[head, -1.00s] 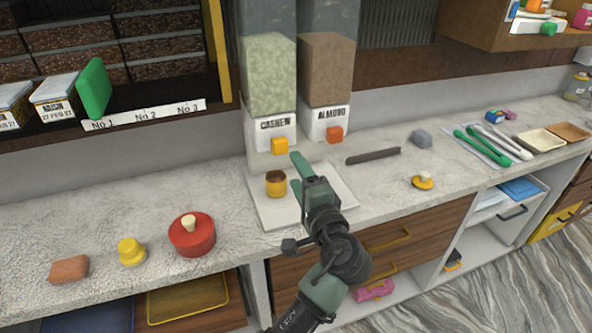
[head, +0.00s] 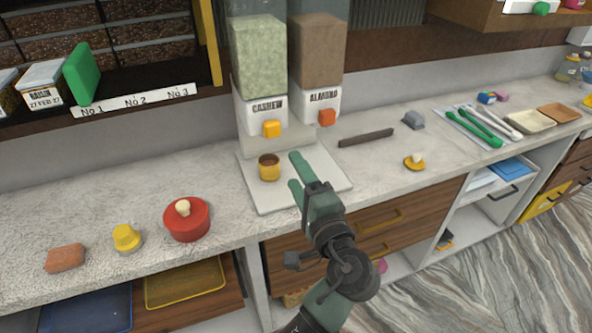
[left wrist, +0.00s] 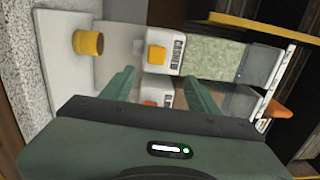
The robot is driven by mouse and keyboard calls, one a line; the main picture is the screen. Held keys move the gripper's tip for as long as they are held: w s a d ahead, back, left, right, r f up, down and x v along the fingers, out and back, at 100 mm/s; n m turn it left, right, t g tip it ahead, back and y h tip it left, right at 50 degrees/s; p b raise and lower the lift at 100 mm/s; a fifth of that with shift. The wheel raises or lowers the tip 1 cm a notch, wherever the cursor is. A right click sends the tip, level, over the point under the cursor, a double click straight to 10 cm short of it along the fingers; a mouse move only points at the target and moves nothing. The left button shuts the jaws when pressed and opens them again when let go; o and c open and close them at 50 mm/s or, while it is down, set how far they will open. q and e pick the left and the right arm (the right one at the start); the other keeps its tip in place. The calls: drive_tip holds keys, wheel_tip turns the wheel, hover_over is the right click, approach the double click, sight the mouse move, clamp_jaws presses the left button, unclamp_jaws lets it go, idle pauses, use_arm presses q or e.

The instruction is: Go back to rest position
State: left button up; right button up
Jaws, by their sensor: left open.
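My left gripper (head: 297,180) is open and empty in the head view, its green fingers over the right part of the white board under the dispensers. In the left wrist view its two fingers (left wrist: 160,85) are spread with nothing between them. A small yellow cup (head: 269,168) with a dark brown inside stands on the white board (head: 275,198), left of the fingers and apart from them. The cup also shows in the left wrist view (left wrist: 88,43). My right gripper is not in view.
The cashew dispenser (head: 260,70) and almond dispenser (head: 318,65) stand behind the board. A red lidded pot (head: 187,222), yellow weight-like piece (head: 126,238) and brown block (head: 64,257) sit to the left. A dark bar (head: 366,137) and green tongs (head: 474,128) lie to the right.

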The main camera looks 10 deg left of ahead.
use_arm(q)
drive_tip(key=shift+s+d+f+h, duration=0.1)
drive_tip(key=shift+d+h, duration=0.05)
drive_tip(key=shift+d, duration=0.3)
drive_tip(key=shift+s+d+f+h, duration=0.1)
drive_tip(key=shift+d+h, duration=0.05)
drive_tip(key=shift+d, duration=0.25)
drive_tip(key=x, duration=0.9)
